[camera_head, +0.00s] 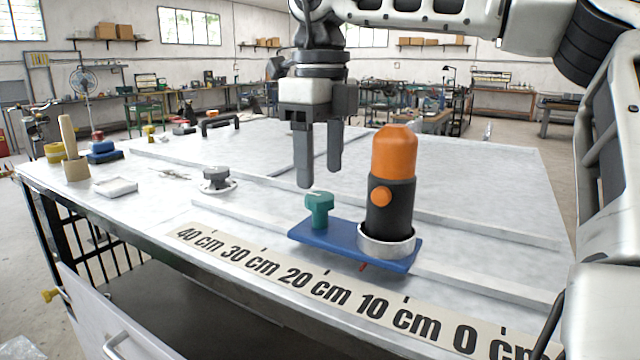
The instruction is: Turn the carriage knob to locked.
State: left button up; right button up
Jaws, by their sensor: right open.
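The carriage is a blue plate (335,243) lying along the rail near the front of the table. A teal knob (319,208) stands upright on its left end, with a pale mark on its top. A black and orange cylinder (391,190) stands in a metal ring on the right end. My right gripper (319,178) hangs above and just behind the teal knob, fingers pointing down, open and empty. It appears apart from the knob. My left gripper is not in view.
A dark knob on a round white base (216,180) sits left of the carriage. A centimetre scale (330,291) runs along the front edge. A black handle (220,124), blue block (104,153) and wooden-handled tool (72,150) lie farther back left. White rails (480,232) cross the tabletop.

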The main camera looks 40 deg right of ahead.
aim_at(320, 195)
jog(key=shift+f, duration=1.85)
jog(key=c, duration=1)
